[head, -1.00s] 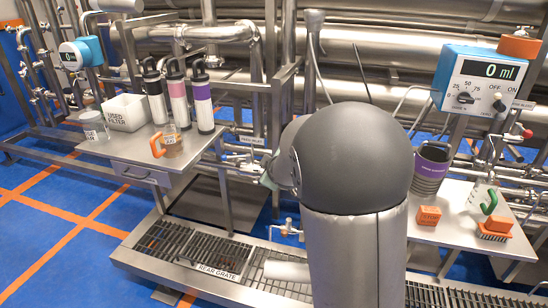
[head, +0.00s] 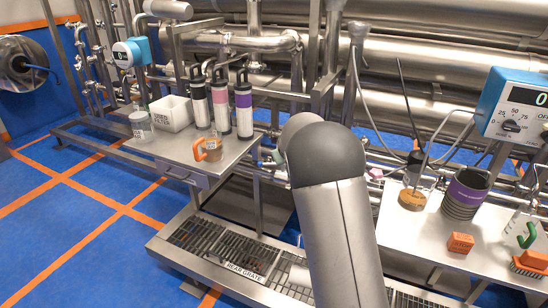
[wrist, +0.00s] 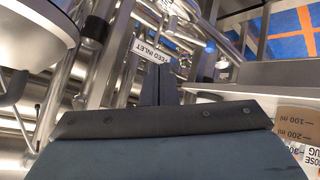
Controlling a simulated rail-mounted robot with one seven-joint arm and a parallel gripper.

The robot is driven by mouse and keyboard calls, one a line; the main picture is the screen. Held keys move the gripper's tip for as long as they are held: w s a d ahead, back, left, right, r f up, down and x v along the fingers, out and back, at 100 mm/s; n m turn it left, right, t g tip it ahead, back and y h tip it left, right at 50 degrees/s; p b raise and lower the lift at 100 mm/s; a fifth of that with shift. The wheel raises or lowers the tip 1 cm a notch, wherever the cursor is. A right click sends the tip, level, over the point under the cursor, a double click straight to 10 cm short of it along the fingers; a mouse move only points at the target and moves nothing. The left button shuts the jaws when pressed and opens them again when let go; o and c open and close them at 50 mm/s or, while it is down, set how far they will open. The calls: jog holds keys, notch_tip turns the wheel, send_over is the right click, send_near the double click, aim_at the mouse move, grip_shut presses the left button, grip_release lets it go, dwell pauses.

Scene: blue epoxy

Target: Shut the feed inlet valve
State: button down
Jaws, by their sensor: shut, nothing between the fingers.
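The white FEED INLET label (wrist: 151,52) shows in the wrist view, tilted, among thin steel pipes just beyond my fingertips. The feed inlet valve's handle cannot be clearly made out there, and my fingers cover part of that pipework. My gripper (wrist: 159,84) is shut and empty, pointing towards the pipes below the label; I cannot tell whether it touches anything. In the head view my grey arm hides the gripper and the pipework right behind it.
A steel side table (head: 178,152) holds a white used-filter box (head: 172,113), several containers and an orange-handled jug (head: 212,149); a jug (wrist: 297,125) is close at right in the wrist view. Another table (head: 400,235) stands at right, a floor grate (head: 205,245) below.

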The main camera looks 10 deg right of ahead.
jog(key=w+a+f+m, duration=0.1)
jog(key=w+f, duration=0.2)
jog(key=w, duration=0.2)
jog(key=w+a+f+m+p, duration=0.1)
jog(key=w+a+f+m, duration=0.1)
jog(key=w+f, duration=0.2)
jog(key=w+a+f+m+g+p, duration=0.1)
jog(key=w+f, duration=0.3)
jog(key=w, duration=0.2)
jog(key=shift+w+a+m+y, duration=0.3)
jog(key=shift+w+a, duration=0.1)
jog(key=shift+a, duration=0.1)
